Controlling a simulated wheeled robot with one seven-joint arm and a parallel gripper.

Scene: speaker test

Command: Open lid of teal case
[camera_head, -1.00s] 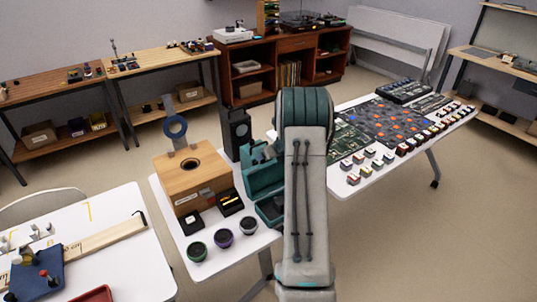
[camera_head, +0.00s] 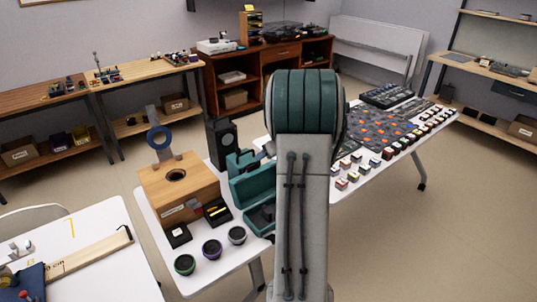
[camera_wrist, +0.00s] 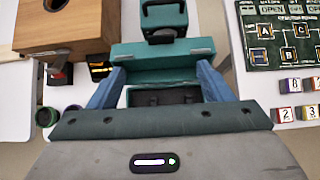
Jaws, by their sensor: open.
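The teal case (camera_head: 252,189) stands on the white table in the head view, partly hidden by my arm. Its lid is raised at the back, and the dark inside of the base (camera_head: 262,218) shows in front. In the wrist view the teal lid (camera_wrist: 160,50) has a grey clasp near each end, and the open base (camera_wrist: 165,97) lies below it. My gripper (camera_wrist: 162,82) is open, with one blue finger to each side of the case. I cannot tell whether the fingers touch it. The gripper is hidden behind my arm in the head view.
A wooden box (camera_head: 178,188) with a round hole stands left of the case. Several small round pots (camera_head: 212,249) sit in front. A black speaker (camera_head: 222,143) and a teal device (camera_wrist: 163,18) stand behind. Boards and small blocks (camera_head: 347,175) lie to the right.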

